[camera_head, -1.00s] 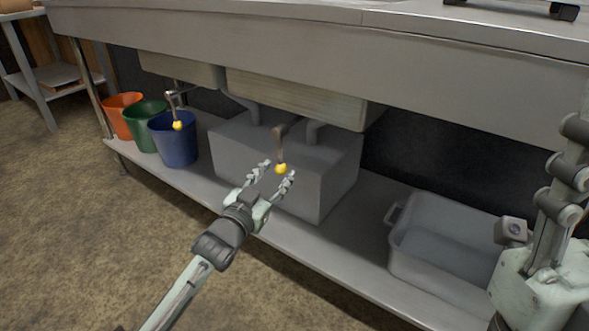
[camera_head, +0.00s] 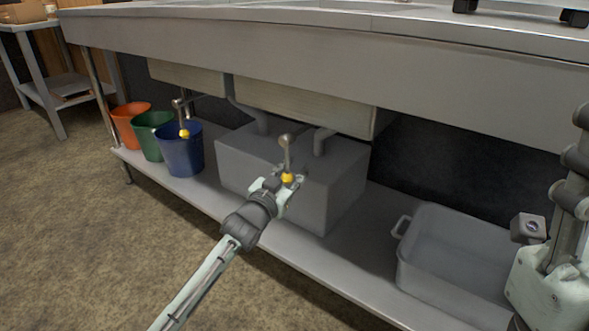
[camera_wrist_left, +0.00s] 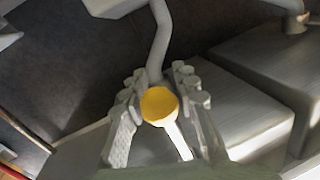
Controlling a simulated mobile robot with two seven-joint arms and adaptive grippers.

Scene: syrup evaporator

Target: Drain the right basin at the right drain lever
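The right drain lever (camera_head: 286,152) hangs below the right basin (camera_head: 300,103). It is a grey bar with a yellow knob (camera_head: 288,178) at its lower end. My left gripper (camera_head: 286,181) is at the knob. In the left wrist view the knob (camera_wrist_left: 159,105) sits between the two ridged fingers and fills the gap, so the fingers look closed on it.
A grey box (camera_head: 335,185) stands on the lower shelf behind the lever. A grey tub (camera_head: 405,265) is to the right. Blue (camera_head: 182,158), green and orange buckets stand left, near another yellow-knobbed lever (camera_head: 183,120). The counter (camera_head: 330,60) overhangs everything.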

